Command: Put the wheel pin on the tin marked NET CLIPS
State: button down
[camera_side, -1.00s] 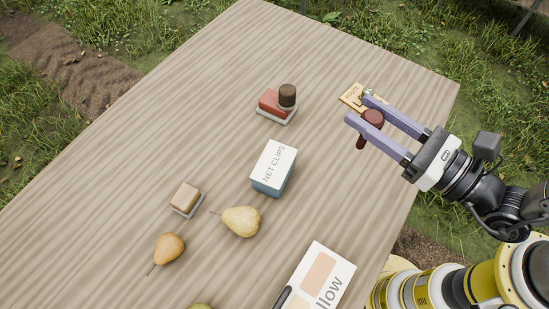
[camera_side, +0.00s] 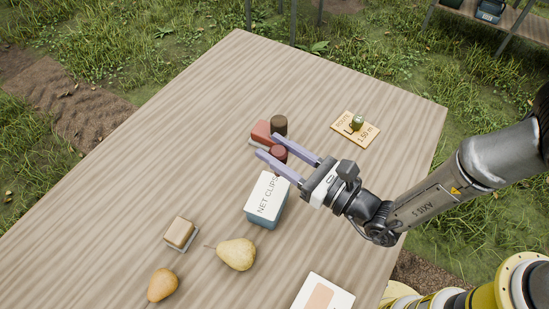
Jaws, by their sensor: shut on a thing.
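The tin marked NET CLIPS (camera_side: 266,199) is a box with a white lettered top and blue sides, standing on the wooden table. My gripper (camera_side: 283,153) is above the table, just beyond the tin's far edge in the picture. Its two lilac fingers are shut on the dark red wheel pin (camera_side: 279,154), of which the round head shows between them. The pin's lower part is hidden behind the near finger and the tin. I cannot tell how high the pin is above the table.
A red block with a dark brown cylinder (camera_side: 279,125) stands just past my fingertips. A wooden ROUTE card (camera_side: 356,129) with a small green item lies at the right. Two pears (camera_side: 236,254) and a tan block on a small plate (camera_side: 179,233) are at the lower left. A white box (camera_side: 322,293) is at the front.

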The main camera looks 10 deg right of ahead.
jog(key=shift+w+a+f, duration=0.15)
jog(key=shift+a+f, duration=0.05)
jog(key=shift+f, duration=1.65)
jog(key=shift+f, duration=0.15)
jog(key=shift+c, duration=2.2)
grip_release()
jog(key=shift+r, duration=0.2)
jog(key=v, duration=1.2)
